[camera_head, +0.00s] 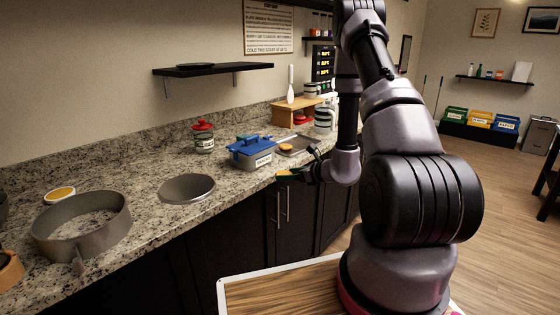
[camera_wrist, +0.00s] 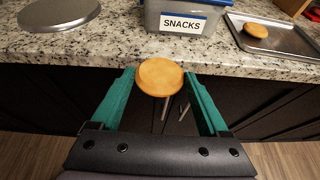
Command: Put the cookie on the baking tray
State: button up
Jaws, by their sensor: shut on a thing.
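My gripper (camera_wrist: 159,80), with green fingers, is shut on a round golden-brown cookie (camera_wrist: 160,77) held between its fingertips. In the wrist view the cookie is just off the counter's front edge, over the dark cabinet fronts. In the head view my gripper (camera_head: 287,173) is at the counter edge, below and in front of the baking tray. The grey baking tray (camera_wrist: 290,47) lies on the counter to the right in the wrist view, and also shows in the head view (camera_head: 303,141). A second cookie (camera_wrist: 256,30) lies on the tray, near its left side.
A grey SNACKS box (camera_wrist: 184,18) with a blue lid (camera_head: 255,143) stands left of the tray. A round grey dish (camera_head: 187,188) and a large grey ring (camera_head: 82,228) are farther left. A red-lidded jar (camera_head: 203,138) and wooden stand (camera_head: 295,112) are behind. The tray's right part looks clear.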

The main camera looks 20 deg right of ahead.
aim_at(302, 142)
jog(key=i+l, duration=0.15)
jog(key=l, duration=0.25)
jog(key=i+l, duration=0.15)
jog(key=l, duration=0.2)
jog(key=i+l, duration=0.15)
jog(key=l, duration=0.25)
jog(key=i+l, duration=0.15)
jog(key=l, duration=0.2)
